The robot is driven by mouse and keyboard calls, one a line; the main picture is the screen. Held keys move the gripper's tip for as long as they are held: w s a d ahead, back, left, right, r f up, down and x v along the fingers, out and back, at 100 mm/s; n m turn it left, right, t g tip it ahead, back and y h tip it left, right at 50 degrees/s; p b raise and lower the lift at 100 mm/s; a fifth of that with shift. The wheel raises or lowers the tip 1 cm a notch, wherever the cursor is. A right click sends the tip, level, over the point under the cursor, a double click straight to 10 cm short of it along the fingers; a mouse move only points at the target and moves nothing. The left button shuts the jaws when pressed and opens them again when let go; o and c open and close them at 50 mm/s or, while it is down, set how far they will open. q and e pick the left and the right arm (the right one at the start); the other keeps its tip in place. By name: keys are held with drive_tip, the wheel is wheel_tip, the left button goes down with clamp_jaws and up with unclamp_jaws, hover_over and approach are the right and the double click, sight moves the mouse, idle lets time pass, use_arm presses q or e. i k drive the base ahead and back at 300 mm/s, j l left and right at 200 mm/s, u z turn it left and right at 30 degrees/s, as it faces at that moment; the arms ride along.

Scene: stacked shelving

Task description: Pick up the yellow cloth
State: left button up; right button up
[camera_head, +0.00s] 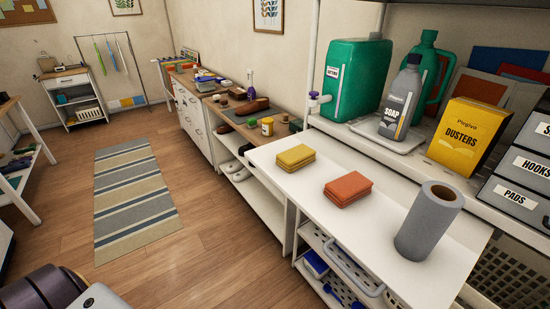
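The yellow cloth (295,157) lies folded in a small flat stack on the white shelf top (330,215), towards its far left end. It looks uncovered, and nothing touches it. A folded orange cloth (348,189) lies to its right and nearer to me, with a gap between them. Neither of my grippers shows in the head view. Only dark and grey rounded parts, which look like my own body or arm, show at the bottom left, well away from the cloth.
A grey roll (429,220) stands upright right of the orange cloth. Behind, a raised shelf holds a green container (355,80), a grey soap bottle (402,98), a yellow dusters box (472,133) and grey labelled boxes (520,185). A white post stands behind the yellow cloth. Floor at left is open.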

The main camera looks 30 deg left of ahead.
sight(293, 159)
drive_tip(key=l+u, duration=0.25)
drive_tip(key=u, duration=0.2)
drive_tip(key=l+u, duration=0.3)
drive_tip(key=u, duration=0.15)
drive_tip(key=l+u, duration=0.25)
drive_tip(key=l, duration=0.15)
drive_tip(key=l+u, duration=0.3)
drive_tip(key=i+l, duration=0.05)
